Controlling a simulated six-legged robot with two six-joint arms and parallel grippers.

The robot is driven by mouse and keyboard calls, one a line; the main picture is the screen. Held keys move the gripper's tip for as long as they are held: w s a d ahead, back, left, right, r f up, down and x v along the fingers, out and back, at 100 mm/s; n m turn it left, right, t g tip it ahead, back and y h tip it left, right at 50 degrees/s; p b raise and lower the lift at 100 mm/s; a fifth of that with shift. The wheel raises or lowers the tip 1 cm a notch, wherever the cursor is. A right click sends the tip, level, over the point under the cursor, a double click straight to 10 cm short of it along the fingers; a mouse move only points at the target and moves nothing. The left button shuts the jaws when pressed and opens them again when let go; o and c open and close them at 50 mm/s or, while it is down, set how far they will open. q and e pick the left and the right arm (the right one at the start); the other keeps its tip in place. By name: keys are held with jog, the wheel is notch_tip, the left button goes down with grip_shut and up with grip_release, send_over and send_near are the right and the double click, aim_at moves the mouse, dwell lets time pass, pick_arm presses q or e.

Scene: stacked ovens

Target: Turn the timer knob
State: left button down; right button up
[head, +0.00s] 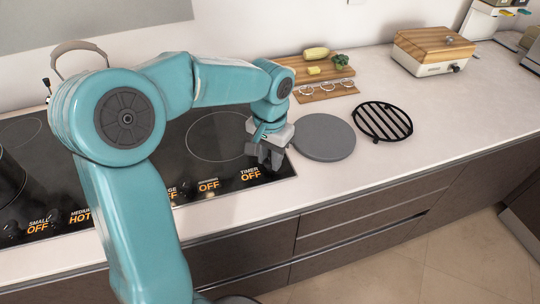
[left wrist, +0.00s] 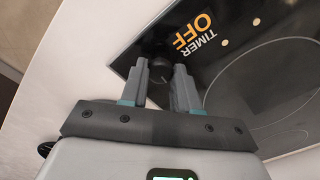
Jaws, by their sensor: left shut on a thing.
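The timer knob (left wrist: 159,70) is a dark round knob at the corner of the black cooktop (left wrist: 265,75). It sits beside the orange "TIMER OFF" label, which reads OFF, and the label also shows in the head view. My left gripper (left wrist: 160,87) has its two grey fingers on either side of the knob and is shut on it. In the head view my left gripper (head: 271,160) points down at the cooktop's right front corner and hides the knob. My right gripper is in neither view.
A round grey plate (head: 324,137) lies right of the cooktop, close to my left gripper. A black grill rack (head: 383,121), a wooden board (head: 314,72) with food and a wood-topped appliance (head: 433,50) are farther right. A kettle stands at the back left.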

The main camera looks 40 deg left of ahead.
aim_at(269, 162)
pick_arm(q)
jog(key=shift+r+n, duration=0.1)
jog(key=shift+n, duration=0.4)
jog(key=c, duration=0.8)
grip_release()
jog(key=shift+s, duration=0.1)
notch_tip(269, 162, up, 16)
jog(key=shift+r+p, duration=0.2)
jog(key=shift+p, duration=1)
